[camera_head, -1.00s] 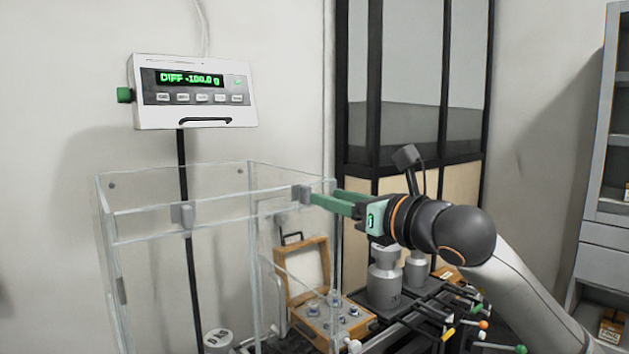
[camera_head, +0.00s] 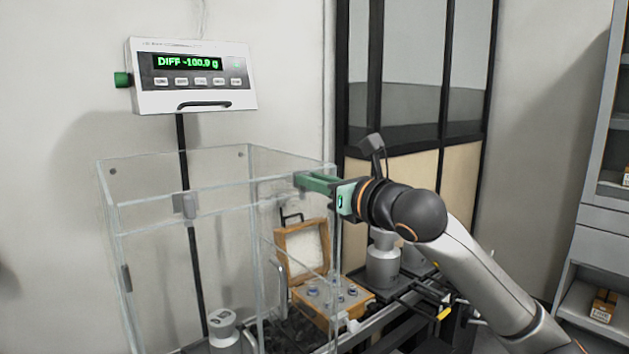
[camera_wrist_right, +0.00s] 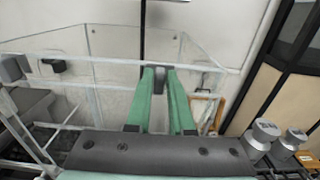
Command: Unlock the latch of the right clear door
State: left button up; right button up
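The clear box (camera_head: 215,195) stands below the display, with its right clear door (camera_head: 300,270) facing my right arm. My right gripper (camera_head: 298,180) reaches in from the right to the door's upper edge. Its green fingers are apart. In the right wrist view the fingertips (camera_wrist_right: 160,74) lie on either side of a small grey piece (camera_wrist_right: 160,82), apparently the latch; I cannot tell whether they touch it. In the head view the fingers hide the latch. Another grey fitting (camera_head: 185,205) sits on the box's front upper rail. My left gripper is out of view.
The display (camera_head: 190,75) reads a DIFF value on its black post. A wooden weight case (camera_head: 325,300) stands open right of the box, near a metal weight (camera_head: 383,262) and a dark rack. A grey shelf unit (camera_head: 600,240) stands far right.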

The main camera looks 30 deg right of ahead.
grip_shut()
